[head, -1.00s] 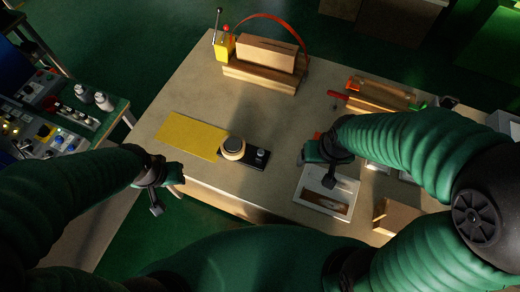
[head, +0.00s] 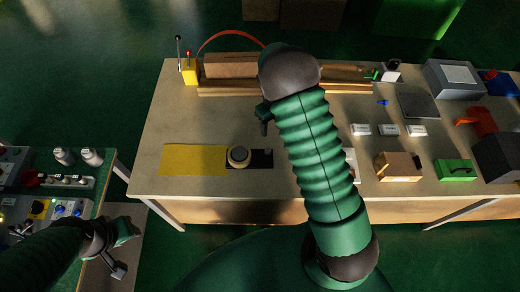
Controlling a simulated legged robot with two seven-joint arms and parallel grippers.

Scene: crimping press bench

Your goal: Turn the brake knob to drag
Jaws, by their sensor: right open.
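A round knob-like piece with a dark top and pale rim (head: 239,156) sits at the bench's near side, between a yellow mat and a small black plate (head: 262,160). The plate carries a small pale fitting, too small to make out. I cannot tell for certain which piece is the brake knob, and I can read no drag marking. My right gripper (head: 264,118) is open, above the bench beyond the black plate and apart from it. My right forearm hides part of the bench. My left gripper (head: 122,252) is at lower left, away from the knob; its jaws are unclear.
The yellow mat (head: 192,160) lies left of the knob. A wooden press with a yellow lever box (head: 190,73) and red arc stands at the back left. White blocks, a wooden box (head: 399,166) and a green case (head: 454,170) are right. A control panel bench (head: 60,190) stands left.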

